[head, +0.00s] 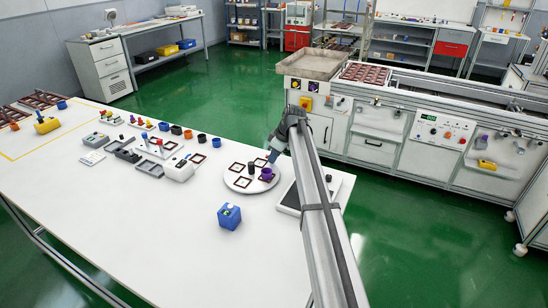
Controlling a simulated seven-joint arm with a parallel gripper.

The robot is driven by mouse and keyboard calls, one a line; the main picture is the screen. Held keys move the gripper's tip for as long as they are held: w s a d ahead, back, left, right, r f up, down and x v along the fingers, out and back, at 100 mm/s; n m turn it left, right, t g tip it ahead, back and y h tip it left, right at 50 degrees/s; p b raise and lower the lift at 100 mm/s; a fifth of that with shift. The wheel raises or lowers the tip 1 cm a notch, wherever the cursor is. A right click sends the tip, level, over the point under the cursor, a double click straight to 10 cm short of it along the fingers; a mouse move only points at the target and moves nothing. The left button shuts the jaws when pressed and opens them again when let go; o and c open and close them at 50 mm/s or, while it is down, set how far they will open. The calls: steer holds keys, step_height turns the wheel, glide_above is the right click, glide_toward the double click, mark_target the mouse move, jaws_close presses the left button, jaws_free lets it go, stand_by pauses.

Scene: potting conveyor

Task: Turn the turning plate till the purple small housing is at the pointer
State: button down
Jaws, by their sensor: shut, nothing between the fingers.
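The turning plate (243,186) is a round white disc on the white table, left of my arm. Dark red square frames lie on it. The purple small housing (266,174) stands on the plate's right part. A small black housing (251,168) stands to its left, near the middle of the plate. My gripper (269,158) is shut and empty, low over the far right edge of the plate, just behind the purple housing. I cannot tell whether it touches the plate. I cannot make out the pointer at this size.
A blue box (229,216) stands in front of the plate. A dark flat panel (292,198) lies to its right, partly behind my arm. Small coloured housings, trays and a grey-white device (179,168) stand to the left. The table's front middle is clear.

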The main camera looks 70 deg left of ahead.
steer(key=shift+s+a+n+h, duration=0.3)
steer(key=shift+a+n, duration=0.55)
steer(key=shift+n, duration=0.15)
stand_by(0.3)
steer(key=shift+s+a+n+g, duration=0.15)
steer(key=shift+a+n+g, duration=0.15)
steer(key=shift+a+n, duration=0.15)
steer(key=shift+s+a, duration=0.75)
steer(key=shift+a, duration=0.1)
steer(key=shift+s+a+n+h, duration=0.5)
steer(key=shift+s+a+n, duration=0.1)
steer(key=shift+n, duration=0.25)
steer(key=shift+s+a, duration=0.25)
steer(key=shift+s, duration=0.3)
steer(key=shift+s+a, duration=0.25)
steer(key=shift+s, duration=0.25)
steer(key=shift+s+a, duration=0.25)
steer(key=shift+s, duration=2.5)
steer(key=shift+s+d, duration=0.1)
steer(key=shift+s, duration=0.25)
